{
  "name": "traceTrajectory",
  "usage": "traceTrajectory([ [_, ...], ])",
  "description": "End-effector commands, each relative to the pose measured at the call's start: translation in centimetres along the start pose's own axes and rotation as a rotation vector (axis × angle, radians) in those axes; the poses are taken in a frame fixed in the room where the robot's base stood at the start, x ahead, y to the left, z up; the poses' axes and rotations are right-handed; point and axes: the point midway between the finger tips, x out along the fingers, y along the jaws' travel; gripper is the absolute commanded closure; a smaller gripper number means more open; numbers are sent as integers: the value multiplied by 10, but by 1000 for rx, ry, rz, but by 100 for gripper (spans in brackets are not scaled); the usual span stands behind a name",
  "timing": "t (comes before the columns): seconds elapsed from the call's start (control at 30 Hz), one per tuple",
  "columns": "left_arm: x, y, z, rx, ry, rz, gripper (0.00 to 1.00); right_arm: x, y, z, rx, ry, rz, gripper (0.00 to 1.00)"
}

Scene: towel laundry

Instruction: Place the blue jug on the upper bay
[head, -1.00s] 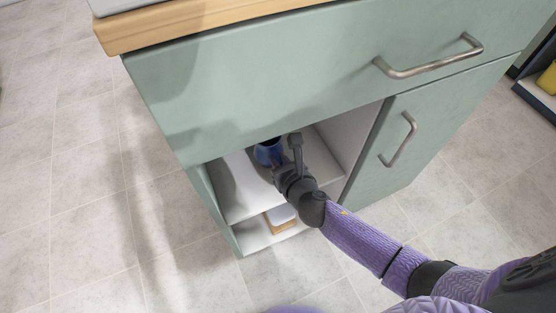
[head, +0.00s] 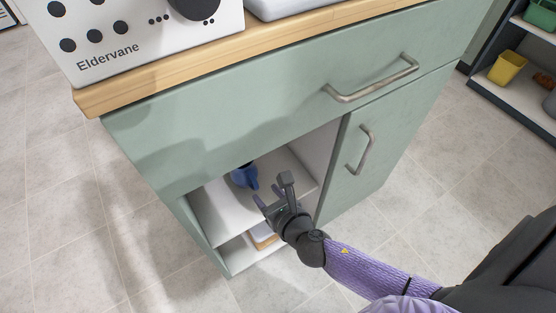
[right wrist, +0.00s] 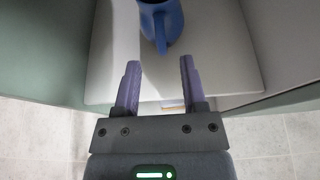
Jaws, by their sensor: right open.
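The blue jug (head: 244,175) stands on the upper bay (head: 215,207), the upper shelf of the open compartment in the green cabinet. Its top is partly hidden by the cabinet front in the head view. In the right wrist view the jug (right wrist: 162,22) is at the top middle, its handle towards me, cut off by the picture edge. My right gripper (head: 271,192) is open and empty at the front of the bay, apart from the jug. Its two fingers (right wrist: 160,85) show spread below the jug in the right wrist view. My left gripper is not in view.
A lower bay (head: 240,255) under the shelf holds a wooden-edged item (head: 263,238). A closed drawer with a metal handle (head: 372,82) is above, and a closed door (head: 375,165) is to the right. A dark shelf unit with a yellow container (head: 507,68) stands at far right.

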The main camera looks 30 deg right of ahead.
Motion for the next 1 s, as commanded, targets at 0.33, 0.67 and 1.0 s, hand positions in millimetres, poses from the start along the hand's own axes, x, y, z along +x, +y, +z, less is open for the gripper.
traceTrajectory([
  [0.33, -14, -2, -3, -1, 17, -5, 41, -47, 0, 0, 0, -1, -1, 46],
  [0.67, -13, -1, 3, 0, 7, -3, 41, -142, -49, -234, 1213, 531, -582, 46],
  [1.0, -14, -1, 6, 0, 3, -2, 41, -371, -47, -370, 2198, 128, -1920, 46],
])
